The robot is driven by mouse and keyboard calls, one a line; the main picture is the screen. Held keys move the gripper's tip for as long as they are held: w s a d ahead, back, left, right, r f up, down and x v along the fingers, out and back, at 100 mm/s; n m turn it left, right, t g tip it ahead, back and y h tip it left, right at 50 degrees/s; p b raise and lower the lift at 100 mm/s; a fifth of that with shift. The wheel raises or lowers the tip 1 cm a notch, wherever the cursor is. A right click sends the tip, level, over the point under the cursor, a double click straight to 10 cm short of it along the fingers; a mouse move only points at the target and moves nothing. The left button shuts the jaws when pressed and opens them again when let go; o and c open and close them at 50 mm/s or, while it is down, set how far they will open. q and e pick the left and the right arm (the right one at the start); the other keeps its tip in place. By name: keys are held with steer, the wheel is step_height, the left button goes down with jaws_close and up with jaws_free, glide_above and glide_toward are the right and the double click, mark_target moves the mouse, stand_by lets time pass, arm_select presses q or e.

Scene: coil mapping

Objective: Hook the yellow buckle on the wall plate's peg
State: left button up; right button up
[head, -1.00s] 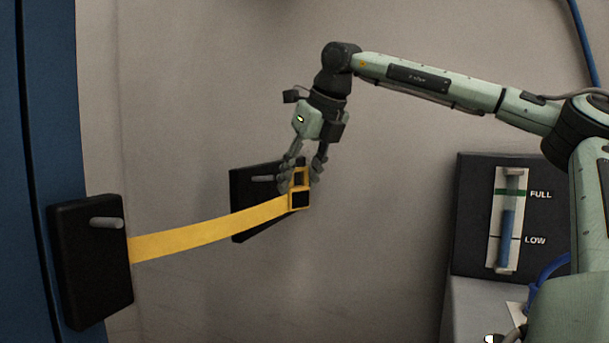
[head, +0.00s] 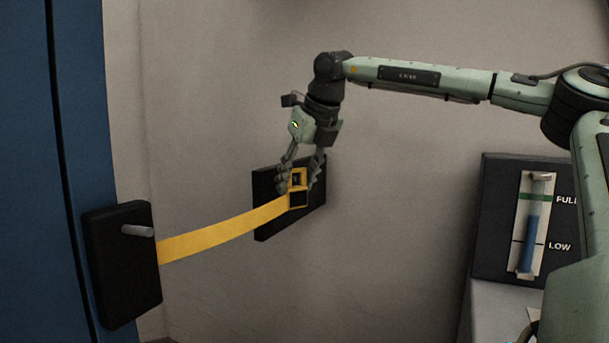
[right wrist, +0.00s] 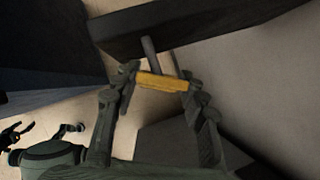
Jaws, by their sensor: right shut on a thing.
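The yellow buckle (head: 299,201) is a frame with two windows at the end of a yellow strap (head: 225,234). My right gripper (head: 299,182) points down and is shut on the buckle's sides, in front of the black wall plate (head: 264,221). The plate's peg is mostly hidden in the head view. In the right wrist view, the grey peg (right wrist: 149,49) sticks out from the plate (right wrist: 190,24) and reaches the edge of the buckle (right wrist: 163,82), seen edge-on between the fingers. I cannot tell whether the peg passes through a window.
A second black plate (head: 125,280) with a grey peg (head: 138,231) is on the blue cabinet (head: 80,120) at left; the strap runs from it. A level gauge panel (head: 497,250) stands at right. The wall between is bare.

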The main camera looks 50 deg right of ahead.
steer(key=shift+w+a+p, duration=0.3)
steer(key=shift+w+p, duration=0.2)
steer(key=shift+w, duration=0.45)
steer(key=shift+f, duration=0.1)
arm_select(q)
steer(key=shift+s+f+b, duration=0.15)
steer(key=shift+f+b, duration=0.15)
steer(key=shift+f, duration=0.4)
arm_select(e)
steer(key=shift+f, duration=0.15)
steer(key=shift+a+f, duration=0.1)
steer(key=o, duration=1.2)
steer(key=shift+w+a+f, duration=0.1)
steer(key=shift+w+f, duration=0.05)
steer(key=shift+w, duration=0.15)
steer(key=shift+s+r, duration=0.1)
steer(key=shift+r, duration=0.15)
